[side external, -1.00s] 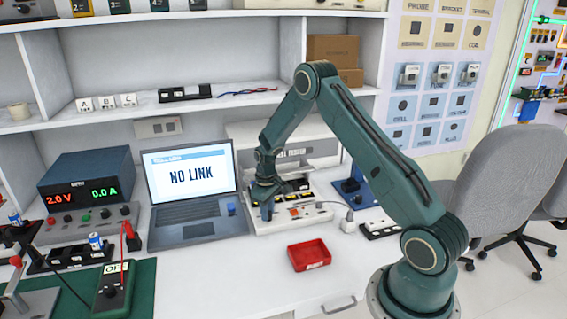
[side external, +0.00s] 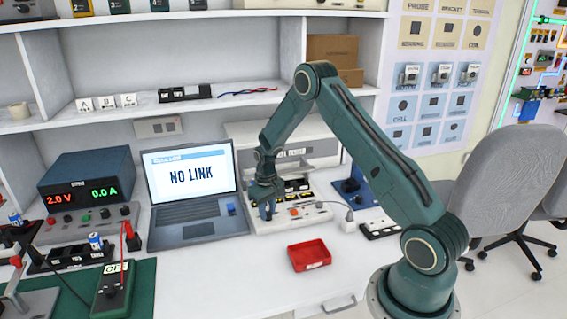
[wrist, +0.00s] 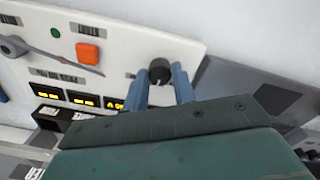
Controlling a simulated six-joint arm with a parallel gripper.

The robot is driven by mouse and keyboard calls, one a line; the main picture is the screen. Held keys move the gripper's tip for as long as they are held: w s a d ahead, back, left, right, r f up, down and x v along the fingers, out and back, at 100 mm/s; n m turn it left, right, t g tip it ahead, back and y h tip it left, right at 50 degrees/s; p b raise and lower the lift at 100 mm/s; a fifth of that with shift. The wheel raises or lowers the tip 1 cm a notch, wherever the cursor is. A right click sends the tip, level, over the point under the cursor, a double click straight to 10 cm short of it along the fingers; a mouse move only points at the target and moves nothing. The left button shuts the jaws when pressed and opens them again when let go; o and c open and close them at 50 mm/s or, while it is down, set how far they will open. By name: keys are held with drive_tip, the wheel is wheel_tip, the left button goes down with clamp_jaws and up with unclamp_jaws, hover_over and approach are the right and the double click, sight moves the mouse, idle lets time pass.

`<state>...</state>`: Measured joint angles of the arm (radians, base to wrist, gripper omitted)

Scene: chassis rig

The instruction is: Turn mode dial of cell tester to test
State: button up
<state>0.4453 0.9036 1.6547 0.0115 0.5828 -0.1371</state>
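The cell tester is a white panel (wrist: 120,52) under my wrist, and it also shows behind and beneath my gripper in the side view (side external: 318,216). Its black round dial (wrist: 160,70) has a pale mark. My gripper (wrist: 161,76) has its two blue fingers on either side of the dial, with a gap between them. I cannot tell whether the fingers press on the dial. In the side view my gripper (side external: 266,211) is low over the tester's left part and hides the dial. The labels by the dial are not readable.
On the panel are an orange square button (wrist: 88,53), a green light (wrist: 55,32) and several yellow-lit windows (wrist: 83,99). A laptop (side external: 192,180) reading NO LINK stands at the left. A red tray (side external: 309,255) lies in front.

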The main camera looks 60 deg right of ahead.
drive_tip(key=o, duration=0.4)
drive_tip(key=shift+c, duration=0.2)
drive_tip(key=shift+r, duration=0.15)
wheel_tip(320, 180, up, 14)
drive_tip(key=shift+f, duration=0.2)
idle(0.4)
drive_tip(key=shift+a+r, duration=0.1)
